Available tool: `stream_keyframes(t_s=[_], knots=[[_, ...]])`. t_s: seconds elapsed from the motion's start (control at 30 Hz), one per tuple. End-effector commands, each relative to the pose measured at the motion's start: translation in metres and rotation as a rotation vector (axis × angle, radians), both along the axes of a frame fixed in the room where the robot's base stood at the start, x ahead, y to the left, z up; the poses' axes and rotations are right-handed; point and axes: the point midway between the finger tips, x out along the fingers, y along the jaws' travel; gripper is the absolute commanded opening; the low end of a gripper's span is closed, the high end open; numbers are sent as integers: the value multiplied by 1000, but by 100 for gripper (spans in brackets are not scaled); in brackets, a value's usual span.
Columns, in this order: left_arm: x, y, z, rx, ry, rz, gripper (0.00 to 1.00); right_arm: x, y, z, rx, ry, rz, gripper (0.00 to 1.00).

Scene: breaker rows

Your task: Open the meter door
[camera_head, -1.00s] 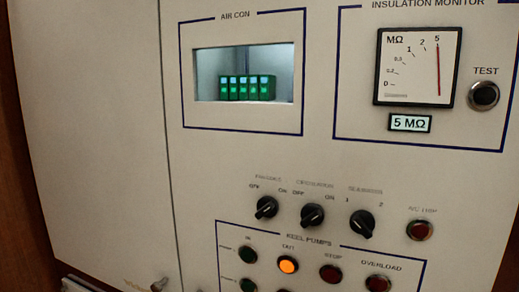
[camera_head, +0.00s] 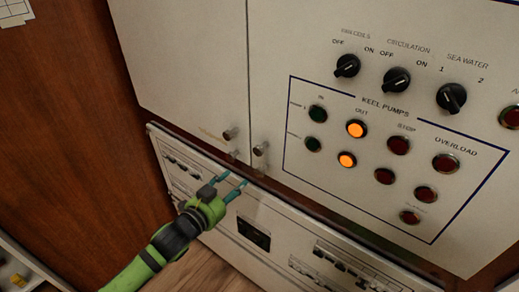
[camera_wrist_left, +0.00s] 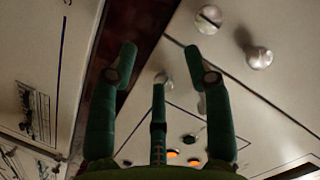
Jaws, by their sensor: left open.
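Two light cabinet doors meet at a vertical seam. The left door (camera_head: 185,65) is plain and has a small round knob (camera_head: 230,133) at its lower right corner. The right door (camera_head: 300,40) carries switches and lamps, with another knob (camera_head: 260,149) at its lower left corner. The earlier head view shows a meter on the right door. Both doors look shut. My left gripper (camera_head: 232,180) is open and empty, below the knobs. In the left wrist view its fingers (camera_wrist_left: 159,65) are spread, and two round knobs (camera_wrist_left: 209,19) (camera_wrist_left: 259,57) show beyond them. My right gripper is out of view.
A lower panel of breaker rows (camera_head: 330,265) runs beneath the doors, past a dark strip. Rotary switches (camera_head: 396,81) and pump lamps (camera_head: 357,129) stand out from the right door. A brown wooden wall (camera_head: 60,130) stands at the left.

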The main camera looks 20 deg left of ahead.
Motion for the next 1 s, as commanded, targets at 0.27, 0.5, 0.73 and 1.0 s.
stream_keyframes(t_s=[0.27,0.5,0.73,1.0], knots=[[-16,-37,98,26,-186,-116,50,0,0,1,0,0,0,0],[8,-46,104,25,-193,-117,50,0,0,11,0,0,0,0],[39,-57,102,24,-192,-116,50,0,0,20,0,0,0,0],[49,-62,99,25,-189,-118,50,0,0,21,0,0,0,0]])
